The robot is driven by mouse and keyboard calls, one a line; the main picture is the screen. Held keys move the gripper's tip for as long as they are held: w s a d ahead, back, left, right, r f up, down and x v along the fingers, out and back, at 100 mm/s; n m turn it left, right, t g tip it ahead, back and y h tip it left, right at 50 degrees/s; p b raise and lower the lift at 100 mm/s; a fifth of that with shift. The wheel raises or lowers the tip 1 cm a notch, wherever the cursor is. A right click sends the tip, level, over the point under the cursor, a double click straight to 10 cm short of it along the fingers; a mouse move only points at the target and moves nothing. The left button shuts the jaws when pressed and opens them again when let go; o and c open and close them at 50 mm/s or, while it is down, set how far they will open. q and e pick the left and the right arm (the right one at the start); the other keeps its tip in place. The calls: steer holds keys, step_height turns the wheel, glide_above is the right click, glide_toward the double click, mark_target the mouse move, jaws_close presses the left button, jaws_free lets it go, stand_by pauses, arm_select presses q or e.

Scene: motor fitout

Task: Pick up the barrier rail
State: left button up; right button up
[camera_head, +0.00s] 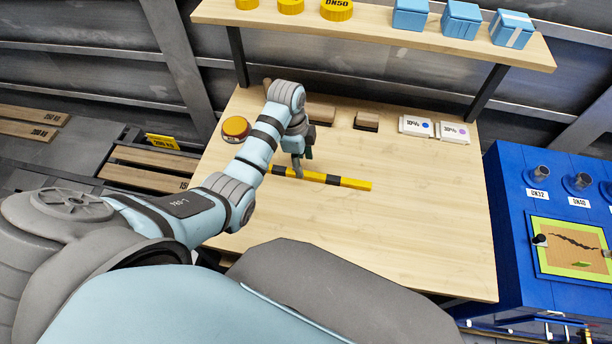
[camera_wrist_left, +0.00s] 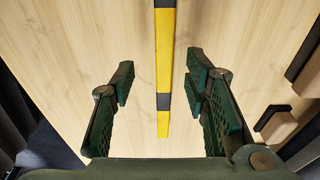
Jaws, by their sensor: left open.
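The barrier rail (camera_head: 340,181) is a thin yellow and black striped bar lying flat on the wooden table. My left gripper (camera_head: 301,166) is over its left part in the head view and hides some of it. In the left wrist view the rail (camera_wrist_left: 165,60) runs from the top edge down between the two open fingers of my left gripper (camera_wrist_left: 160,90). Its near end shows between the fingers, and neither finger appears to touch it. The head view does not show my right gripper.
On the table (camera_head: 400,240) are an orange-topped round item (camera_head: 235,127), dark-edged wooden blocks (camera_head: 366,121) and white cards (camera_head: 416,126). A shelf (camera_head: 370,30) overhangs the back. A blue cabinet (camera_head: 515,215) stands at the right. The table's front right is clear.

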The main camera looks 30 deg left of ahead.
mark_target(306, 173)
arm_select(q)
steer(key=f, duration=0.3)
steer(key=w+d+f+b, duration=0.1)
steer(key=f, duration=0.1)
steer(key=shift+f, duration=0.35)
steer(key=shift+s+r, duration=0.1)
steer(key=shift+r, duration=0.1)
arm_select(e)
steer(key=shift+w+f, duration=0.6)
steer(key=shift+w, duration=0.15)
arm_select(q)
jaws_close()
arm_select(e)
steer(key=shift+s, duration=0.1)
